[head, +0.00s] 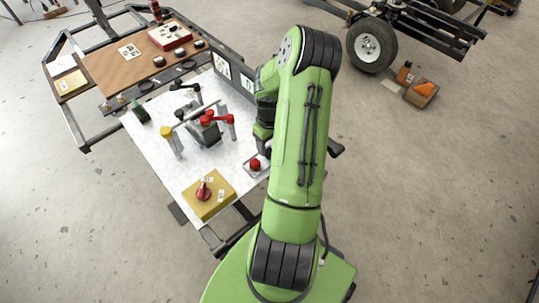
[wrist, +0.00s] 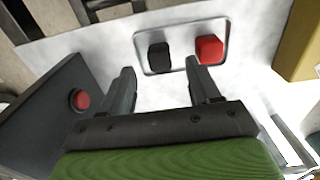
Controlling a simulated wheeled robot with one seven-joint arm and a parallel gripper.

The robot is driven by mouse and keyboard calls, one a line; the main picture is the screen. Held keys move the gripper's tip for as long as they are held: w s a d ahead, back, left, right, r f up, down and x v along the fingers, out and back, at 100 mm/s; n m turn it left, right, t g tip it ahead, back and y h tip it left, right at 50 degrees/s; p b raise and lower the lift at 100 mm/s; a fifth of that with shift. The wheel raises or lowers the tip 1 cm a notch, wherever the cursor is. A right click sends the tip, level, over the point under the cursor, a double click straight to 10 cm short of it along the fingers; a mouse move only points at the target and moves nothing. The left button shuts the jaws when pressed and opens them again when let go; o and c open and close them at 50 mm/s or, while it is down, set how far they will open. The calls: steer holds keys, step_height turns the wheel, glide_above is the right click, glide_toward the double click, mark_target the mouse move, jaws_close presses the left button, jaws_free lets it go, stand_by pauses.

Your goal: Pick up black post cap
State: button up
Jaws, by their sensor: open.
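The black post cap (wrist: 159,57) is a small dark block in a shallow light tray (wrist: 182,33) in the wrist view. A red cap (wrist: 209,49) stands beside it to the right in the same tray. My gripper (wrist: 160,68) is open, and in the picture the black cap shows between its fingertips, just beyond them. Whether the fingers are level with the cap I cannot tell. In the head view the tray (head: 247,172) and red cap (head: 255,164) show beside my arm; I cannot make out the black cap there.
A dark panel with a red disc (wrist: 80,100) stands close on the left in the wrist view. A yellow box (wrist: 300,45) is at the right. In the head view, a grey fixture with red and black handles (head: 205,130) stands on the white table (head: 165,185).

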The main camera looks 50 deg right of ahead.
mark_target(270, 151)
step_height(270, 151, down, 3)
steer(key=shift+f+b, duration=0.2)
steer(key=shift+b, duration=0.1)
steer(key=shift+r, duration=0.1)
steer(key=shift+c, duration=0.3)
steer(key=c, duration=1)
steer(key=shift+r, duration=0.15)
steer(key=shift+c, duration=0.2)
